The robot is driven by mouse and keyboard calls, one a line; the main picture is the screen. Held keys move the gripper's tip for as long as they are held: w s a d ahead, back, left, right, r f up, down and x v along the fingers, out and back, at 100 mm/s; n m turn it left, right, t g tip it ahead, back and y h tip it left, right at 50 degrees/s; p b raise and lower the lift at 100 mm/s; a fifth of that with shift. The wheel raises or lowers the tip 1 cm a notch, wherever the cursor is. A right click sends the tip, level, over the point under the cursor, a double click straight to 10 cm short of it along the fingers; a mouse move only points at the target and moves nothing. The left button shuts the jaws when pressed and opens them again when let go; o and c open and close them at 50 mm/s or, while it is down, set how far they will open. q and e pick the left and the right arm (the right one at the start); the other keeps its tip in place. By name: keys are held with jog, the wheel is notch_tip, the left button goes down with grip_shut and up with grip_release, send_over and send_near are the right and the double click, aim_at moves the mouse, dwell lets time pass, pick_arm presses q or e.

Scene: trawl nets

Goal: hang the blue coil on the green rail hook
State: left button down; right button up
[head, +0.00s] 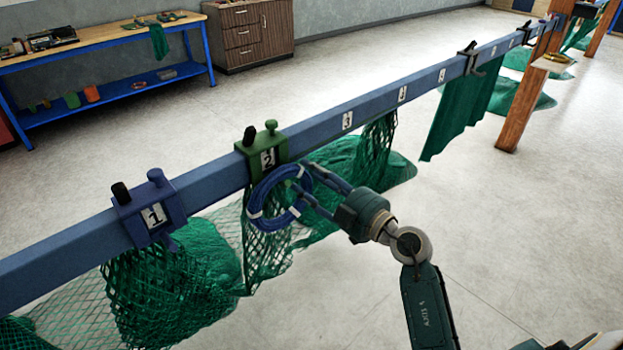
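The blue coil (254,208), with white bands, is at the green rail hook (272,146), a green clamp marked 2 on the blue rail. The coil's ring is just below and in front of the clamp, and a green hook tip shows inside the ring. Whether the coil's weight rests on the hook, I cannot tell. My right gripper (308,181) reaches in from the right at the coil's right side. Its two fingers are spread apart, with the coil's edge near their tips; contact is unclear. My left gripper is not in view.
The blue rail (215,180) runs diagonally across the view. A blue clamp (150,212) marked 1 is to the left. Green nets (190,275) hang below the rail. A workbench (95,40) and a wooden cabinet (250,35) stand behind.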

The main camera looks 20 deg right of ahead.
jog(key=shift+f, duration=0.1)
jog(key=v, duration=1.2)
notch_tip(320, 180, down, 23)
jog(key=w+m+h, duration=0.3)
jog(key=m+h, duration=0.1)
jog(key=m, duration=0.2)
jog(key=s+f+m+g+h+b, duration=0.1)
jog(key=s+f+g, duration=0.15)
jog(key=f, duration=0.65)
jog(key=s+f+m+g+h, duration=0.1)
jog(key=s+f, duration=0.3)
jog(key=f, duration=0.5)
jog(key=s+a+f+g, duration=0.3)
jog(key=s+f+g, duration=0.3)
jog(key=s+f, duration=1.2)
jog(key=s+f+g, duration=0.3)
jog(key=s+f, duration=0.1)
jog(key=s, duration=0.6)
jog(key=s+a+f+g+b, duration=0.1)
jog(key=s+f+g, duration=0.2)
jog(key=s, duration=0.7)
notch_tip(320, 180, down, 2)
jog(key=shift+s+a+f, duration=0.2)
jog(key=shift+s+a, duration=0.05)
